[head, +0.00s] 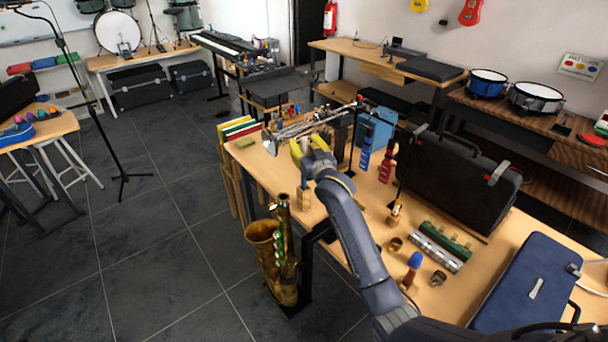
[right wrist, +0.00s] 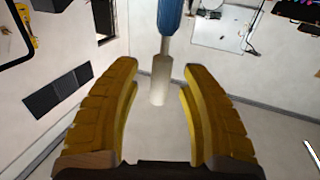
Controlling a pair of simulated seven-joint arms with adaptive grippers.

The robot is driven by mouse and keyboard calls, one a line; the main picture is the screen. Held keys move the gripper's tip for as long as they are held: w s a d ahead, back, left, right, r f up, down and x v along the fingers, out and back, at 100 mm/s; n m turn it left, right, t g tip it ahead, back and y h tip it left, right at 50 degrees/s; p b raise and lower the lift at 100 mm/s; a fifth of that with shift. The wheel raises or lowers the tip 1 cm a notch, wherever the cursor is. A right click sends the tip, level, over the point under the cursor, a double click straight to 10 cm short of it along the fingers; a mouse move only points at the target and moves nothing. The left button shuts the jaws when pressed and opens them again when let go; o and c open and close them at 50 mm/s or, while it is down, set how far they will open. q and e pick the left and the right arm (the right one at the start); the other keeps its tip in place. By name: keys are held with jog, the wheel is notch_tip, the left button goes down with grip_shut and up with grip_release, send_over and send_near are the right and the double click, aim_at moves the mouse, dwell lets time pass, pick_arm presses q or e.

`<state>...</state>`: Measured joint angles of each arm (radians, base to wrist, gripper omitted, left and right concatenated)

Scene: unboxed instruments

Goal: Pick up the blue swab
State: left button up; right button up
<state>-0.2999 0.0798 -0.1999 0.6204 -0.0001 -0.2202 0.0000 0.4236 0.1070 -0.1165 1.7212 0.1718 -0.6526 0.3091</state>
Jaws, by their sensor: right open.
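The blue swab (head: 304,181) appears to stand upright in a small wooden block near the table's left edge, just below my right gripper in the head view. In the right wrist view the blue swab (right wrist: 171,18) comes in from the top, and its pale cylindrical end lies between the finger lines. My right gripper (head: 308,148) has yellow fingers. In the right wrist view the right gripper (right wrist: 160,88) is open, with gaps on both sides of the pale end. The arm and fingers hide part of the swab in the head view. My left gripper is out of view.
A blue upright item (head: 366,150) and a red one (head: 386,167) stand to the right, before a black case (head: 455,180). A brass saxophone (head: 277,255) stands beside the table.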

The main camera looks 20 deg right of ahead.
jog(key=shift+o, duration=0.2)
grip_shut()
jog(key=shift+r, duration=0.15)
